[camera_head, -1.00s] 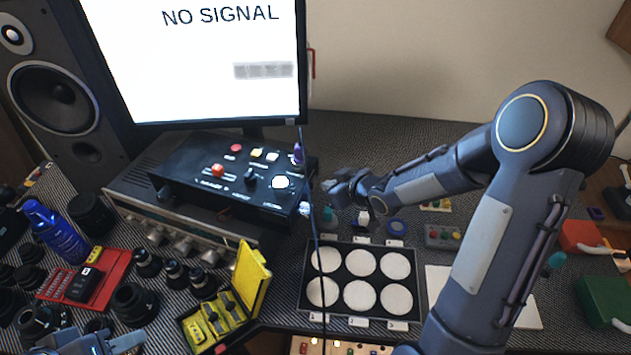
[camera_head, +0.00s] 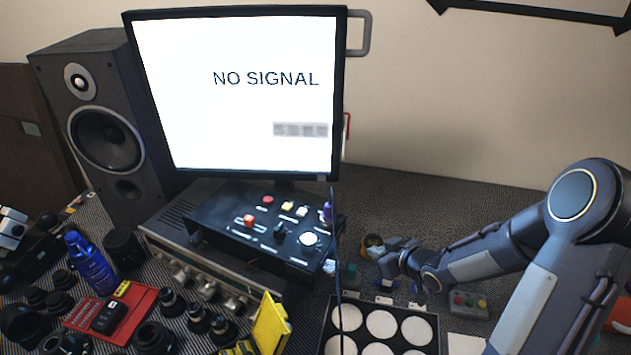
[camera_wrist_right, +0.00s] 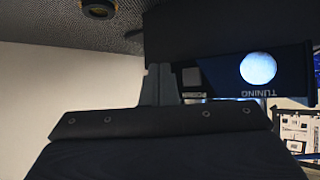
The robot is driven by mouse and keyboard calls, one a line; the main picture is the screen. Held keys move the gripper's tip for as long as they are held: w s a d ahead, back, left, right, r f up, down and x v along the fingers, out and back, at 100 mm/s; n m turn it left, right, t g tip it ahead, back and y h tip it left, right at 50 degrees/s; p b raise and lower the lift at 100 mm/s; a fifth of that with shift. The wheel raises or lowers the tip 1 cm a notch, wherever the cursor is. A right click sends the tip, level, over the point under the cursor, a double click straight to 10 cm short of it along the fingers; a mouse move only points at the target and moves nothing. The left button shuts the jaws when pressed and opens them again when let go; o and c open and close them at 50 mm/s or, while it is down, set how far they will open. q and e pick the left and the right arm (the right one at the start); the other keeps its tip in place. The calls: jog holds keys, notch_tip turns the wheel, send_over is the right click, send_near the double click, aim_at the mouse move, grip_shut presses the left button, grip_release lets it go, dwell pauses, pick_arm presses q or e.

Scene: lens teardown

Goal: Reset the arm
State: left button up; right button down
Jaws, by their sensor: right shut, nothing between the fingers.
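My right arm comes in from the right in the head view. Its gripper (camera_head: 378,262) is over the desk, just right of the black control box (camera_head: 265,228) and behind the dark tray. The gripper is shut and empty. In the right wrist view, the closed fingers (camera_wrist_right: 160,84) point up the picture beside the box's panel, where a large pale round button (camera_wrist_right: 258,68) and the word TUNING show.
A dark tray with white round pads (camera_head: 382,324) lies in front of the right gripper. A round brassy item (camera_head: 373,246) sits close to the fingertips. A monitor (camera_head: 341,100) stands behind the box. A thin dark cable (camera_head: 338,290) hangs left of the gripper.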

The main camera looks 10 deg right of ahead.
jog(key=shift+r, duration=0.1)
jog(key=s+d+r+m+g+h, duration=0.1)
jog(key=s+d+r+m+h, duration=0.25)
jog(key=s+r, duration=0.55)
jog(key=s+a+r+m+g+y, duration=0.1)
jog(key=s+a+r, duration=0.1)
jog(key=s+a, duration=0.3)
jog(key=s+a+r+m+g+y, duration=0.1)
jog(key=s+a, duration=0.4)
jog(key=s, duration=0.6)
notch_tip(320, 180, up, 2)
jog(key=shift+s+g+y, duration=0.3)
jog(key=shift+g+y, duration=0.4)
jog(key=shift+y, duration=0.05)
